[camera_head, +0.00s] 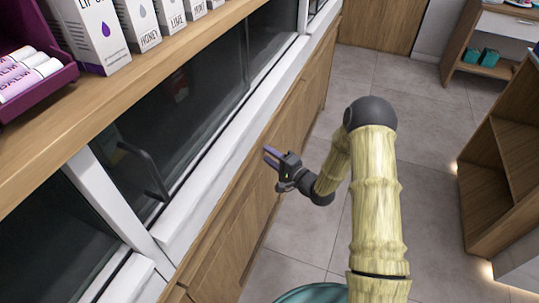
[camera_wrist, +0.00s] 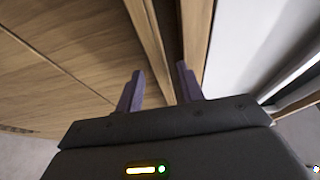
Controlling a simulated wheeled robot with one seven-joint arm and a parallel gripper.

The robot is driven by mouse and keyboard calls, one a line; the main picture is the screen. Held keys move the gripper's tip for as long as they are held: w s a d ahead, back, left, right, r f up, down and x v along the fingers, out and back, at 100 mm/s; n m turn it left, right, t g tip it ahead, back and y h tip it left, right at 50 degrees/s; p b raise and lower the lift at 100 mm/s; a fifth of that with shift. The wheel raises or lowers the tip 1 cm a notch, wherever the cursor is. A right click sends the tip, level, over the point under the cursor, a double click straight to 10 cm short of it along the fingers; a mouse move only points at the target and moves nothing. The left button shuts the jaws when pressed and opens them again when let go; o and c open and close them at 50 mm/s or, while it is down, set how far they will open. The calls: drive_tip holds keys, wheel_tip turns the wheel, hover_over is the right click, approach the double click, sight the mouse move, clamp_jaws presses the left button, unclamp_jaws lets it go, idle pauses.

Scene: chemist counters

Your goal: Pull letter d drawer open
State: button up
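The wooden drawer fronts (camera_head: 235,217) run along the counter below a white ledge. No letter d can be read in either view, so I cannot tell which front is that drawer. My gripper (camera_head: 268,157) is beside the fronts, just below the ledge, with its fingers pointing at the wood. I cannot tell whether the fingertips touch the wood.
The white ledge (camera_head: 225,135) and dark glass panes (camera_head: 190,100) lie above the fronts. A wooden shelf (camera_head: 185,55) holds several lip-product boxes (camera_head: 90,30) and a purple tray (camera_head: 40,90). The tiled floor (camera_head: 425,140) is open to the right, up to a wooden shelf unit (camera_head: 490,195).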

drive_tip(key=shift+w+a, duration=0.25)
clamp_jaws()
